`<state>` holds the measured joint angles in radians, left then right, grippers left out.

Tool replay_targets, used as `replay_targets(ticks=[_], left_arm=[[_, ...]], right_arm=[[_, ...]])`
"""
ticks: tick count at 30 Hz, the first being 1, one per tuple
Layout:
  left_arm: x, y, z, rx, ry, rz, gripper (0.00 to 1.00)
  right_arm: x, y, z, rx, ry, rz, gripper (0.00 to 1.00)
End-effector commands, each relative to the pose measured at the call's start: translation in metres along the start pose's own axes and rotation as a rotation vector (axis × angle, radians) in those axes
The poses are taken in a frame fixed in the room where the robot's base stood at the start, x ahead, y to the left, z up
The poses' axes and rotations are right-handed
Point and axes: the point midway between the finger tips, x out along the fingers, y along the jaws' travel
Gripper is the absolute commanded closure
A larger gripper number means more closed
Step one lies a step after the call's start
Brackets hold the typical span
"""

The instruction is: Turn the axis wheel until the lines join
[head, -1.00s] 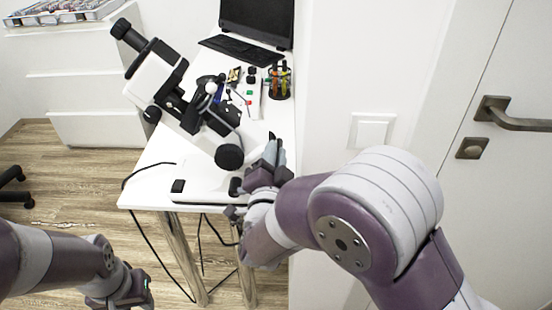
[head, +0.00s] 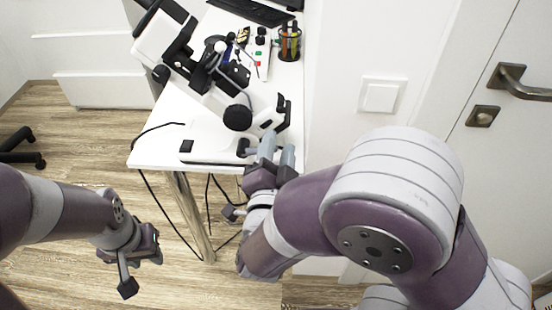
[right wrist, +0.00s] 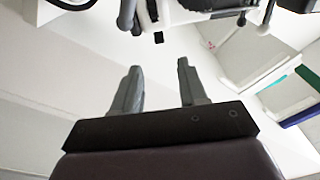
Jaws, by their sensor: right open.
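The white and black eye instrument (head: 163,38) stands tilted on the white table. A large round black knob (head: 238,117) sits on its near side; I cannot tell whether this is the axis wheel. No lines are visible. My right gripper (head: 277,152) is at the table's front right edge, just below and right of the knob, apart from it. In the right wrist view my right gripper (right wrist: 159,68) is open with nothing between its fingers; dark instrument parts (right wrist: 127,15) show beyond them. My left gripper (head: 152,257) hangs low at the left, over the floor; its fingers are unclear.
The white table (head: 158,150) holds a black keyboard (head: 250,11), a pen holder (head: 289,42) and small items at the back. A cable hangs over its left edge. A wall with a switch (head: 380,96) and a door handle (head: 520,80) are at the right.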

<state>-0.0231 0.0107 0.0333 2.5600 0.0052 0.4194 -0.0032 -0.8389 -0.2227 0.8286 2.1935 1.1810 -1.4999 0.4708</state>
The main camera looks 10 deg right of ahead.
Motion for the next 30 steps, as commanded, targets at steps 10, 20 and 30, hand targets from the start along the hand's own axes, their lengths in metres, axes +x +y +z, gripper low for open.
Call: replay_targets(ticks=[10,20,30], left_arm=[[-0.002,0.0,0.0,0.0,0.0,0.0,0.63],[-0.002,0.0,0.0,0.0,0.0,0.0,0.63],[-0.002,0.0,0.0,0.0,0.0,0.0,0.63]], right_arm=[[-0.04,0.0,0.0,0.0,0.001,0.0,0.57],[-0.042,0.004,0.024,-0.05,-0.121,0.015,1.0],[-0.122,0.04,0.148,-0.641,-1.254,-0.092,1.0]])
